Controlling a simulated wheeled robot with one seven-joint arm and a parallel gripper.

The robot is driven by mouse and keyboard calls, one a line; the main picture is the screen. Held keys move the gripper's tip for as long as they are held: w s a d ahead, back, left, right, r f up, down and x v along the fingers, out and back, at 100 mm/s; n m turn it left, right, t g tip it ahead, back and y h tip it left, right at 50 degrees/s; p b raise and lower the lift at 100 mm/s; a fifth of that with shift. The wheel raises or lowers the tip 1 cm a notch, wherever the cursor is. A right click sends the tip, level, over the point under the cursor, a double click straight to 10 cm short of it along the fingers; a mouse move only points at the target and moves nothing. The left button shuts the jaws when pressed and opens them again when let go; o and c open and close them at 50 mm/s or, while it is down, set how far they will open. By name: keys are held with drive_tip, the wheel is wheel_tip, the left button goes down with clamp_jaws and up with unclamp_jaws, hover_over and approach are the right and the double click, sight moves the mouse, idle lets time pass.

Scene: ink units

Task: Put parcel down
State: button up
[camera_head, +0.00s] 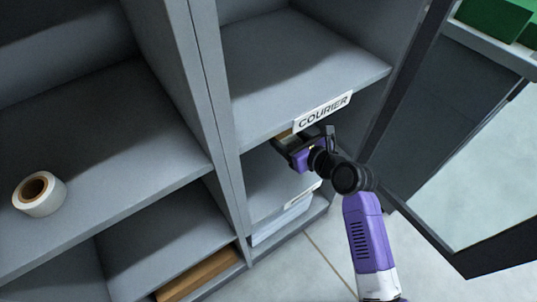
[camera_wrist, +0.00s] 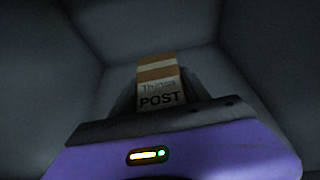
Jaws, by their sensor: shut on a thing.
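The parcel (camera_wrist: 159,73) is a small brown box with a pale tape band and a white label reading "POST". In the wrist view it stands out beyond my gripper, with dark cabinet walls around it. My gripper (camera_head: 291,147) is shut on the parcel, at the opening of the compartment below the shelf labelled COURIER (camera_head: 322,111). In the head view only a small brown strip of the parcel (camera_head: 284,135) shows; the shelf edge and my gripper hide the rest. I cannot tell whether the parcel touches the compartment floor.
An open dark cabinet door (camera_head: 440,130) stands right of my arm. A tape roll (camera_head: 39,193) sits on the left shelf. A brown flat item (camera_head: 198,275) lies in a lower left compartment. A pale stack (camera_head: 283,220) lies low in the right-hand column. The COURIER shelf is bare.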

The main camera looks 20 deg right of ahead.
sight(284, 165)
drive_tip(key=shift+w+f, duration=0.15)
drive_tip(key=shift+f, duration=0.2)
wheel_tip(284, 165, down, 10)
drive_tip(key=b, duration=0.5)
drive_tip(key=shift+r, duration=0.35)
drive_tip(key=o, duration=1.6)
